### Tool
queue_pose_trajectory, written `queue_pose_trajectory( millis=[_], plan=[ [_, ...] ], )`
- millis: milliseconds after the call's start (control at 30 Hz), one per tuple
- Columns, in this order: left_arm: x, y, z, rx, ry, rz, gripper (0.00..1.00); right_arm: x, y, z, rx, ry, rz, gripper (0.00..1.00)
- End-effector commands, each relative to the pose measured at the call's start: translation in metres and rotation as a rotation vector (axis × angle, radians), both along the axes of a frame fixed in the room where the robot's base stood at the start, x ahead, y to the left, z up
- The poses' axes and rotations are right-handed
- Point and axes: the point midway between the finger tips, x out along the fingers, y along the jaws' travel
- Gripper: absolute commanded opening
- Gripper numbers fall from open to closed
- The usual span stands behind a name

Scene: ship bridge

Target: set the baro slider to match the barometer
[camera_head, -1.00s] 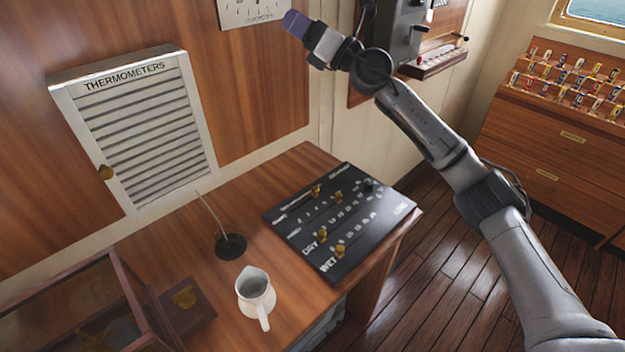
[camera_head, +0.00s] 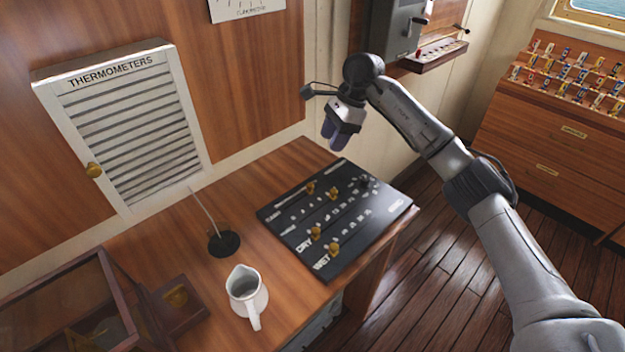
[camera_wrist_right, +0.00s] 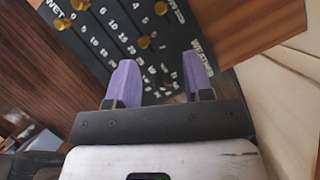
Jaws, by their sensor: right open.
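A black slider board (camera_head: 290,228) lies on the wooden desk, with several brass knobs and rows of white numbers. The DRY knob (camera_head: 315,232) and WET knob (camera_head: 333,249) sit near their labels at the front left. Two more knobs, (camera_head: 334,193) and (camera_head: 311,188), sit farther back; I cannot clearly read which is baro. My right gripper (camera_head: 334,146) is open and empty, purple fingers pointing down above the board's far edge. In the wrist view its fingers (camera_wrist_right: 160,72) are apart, with the board (camera_wrist_right: 115,35) beyond. No readable barometer shows. My left gripper is out of view.
A white jug (camera_head: 246,292), a pen in a dark round holder (camera_head: 223,243) and a glass-lidded box (camera_head: 122,300) stand left of the board. A louvred thermometers cabinet (camera_head: 130,130) and a cut-off white panel (camera_head: 246,8) are on the wall.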

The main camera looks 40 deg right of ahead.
Motion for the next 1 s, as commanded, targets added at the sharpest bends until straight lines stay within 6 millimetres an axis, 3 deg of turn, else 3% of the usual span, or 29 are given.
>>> queue_pose_trajectory(
  millis=[167, 700, 1000],
  plan=[
    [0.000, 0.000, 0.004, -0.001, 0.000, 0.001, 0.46, 0.002, 0.006, -0.014, -0.001, -0.007, 0.019, 0.47],
    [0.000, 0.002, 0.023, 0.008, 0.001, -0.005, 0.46, 0.014, 0.040, -0.100, 0.001, -0.008, 0.018, 0.47],
    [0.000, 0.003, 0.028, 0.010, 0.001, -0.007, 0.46, 0.018, 0.049, -0.123, 0.001, -0.010, 0.015, 0.47]
  ],
)
